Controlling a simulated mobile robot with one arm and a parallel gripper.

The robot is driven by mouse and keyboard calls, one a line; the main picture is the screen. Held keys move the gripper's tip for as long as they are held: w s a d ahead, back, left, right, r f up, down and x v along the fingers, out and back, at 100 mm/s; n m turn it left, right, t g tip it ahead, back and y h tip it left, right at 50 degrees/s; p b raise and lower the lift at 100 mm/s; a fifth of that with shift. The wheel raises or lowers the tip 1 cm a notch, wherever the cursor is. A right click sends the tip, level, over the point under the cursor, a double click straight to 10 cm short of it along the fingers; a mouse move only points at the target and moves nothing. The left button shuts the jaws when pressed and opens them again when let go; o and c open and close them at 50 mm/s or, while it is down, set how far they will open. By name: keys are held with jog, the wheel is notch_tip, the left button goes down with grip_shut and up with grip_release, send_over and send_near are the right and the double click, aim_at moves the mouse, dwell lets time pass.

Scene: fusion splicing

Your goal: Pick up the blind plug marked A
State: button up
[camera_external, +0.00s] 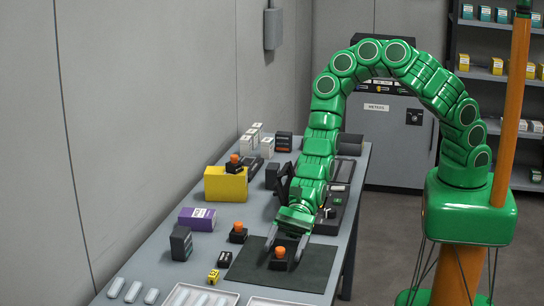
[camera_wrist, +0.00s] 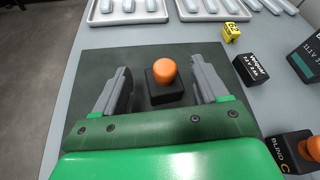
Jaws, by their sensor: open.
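A blind plug (camera_wrist: 164,88) with an orange knob and black base stands upright on the dark mat (camera_wrist: 100,65). Its marking is not visible, so I cannot tell if it is A. It also shows in the external view (camera_external: 279,258). My gripper (camera_wrist: 160,70) is open, pointing down over the mat, with one finger on each side of this plug in the wrist view and gaps on both sides. A second plug, lettered BLIND C (camera_wrist: 290,152), stands off the mat; it also shows in the external view (camera_external: 238,233). A third orange-knobbed plug (camera_external: 234,163) is on the yellow box; its letter is unreadable.
White trays (camera_wrist: 127,18) with pale pieces lie at the table's near end. A small yellow block (camera_wrist: 231,33) and a labelled black block (camera_wrist: 251,70) are beside the mat. A purple box (camera_external: 197,219) and a dark upright box (camera_external: 181,243) stand left.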

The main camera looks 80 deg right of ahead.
aim_at(280, 260)
jog(key=shift+x, duration=1.95)
jog(key=c, duration=1)
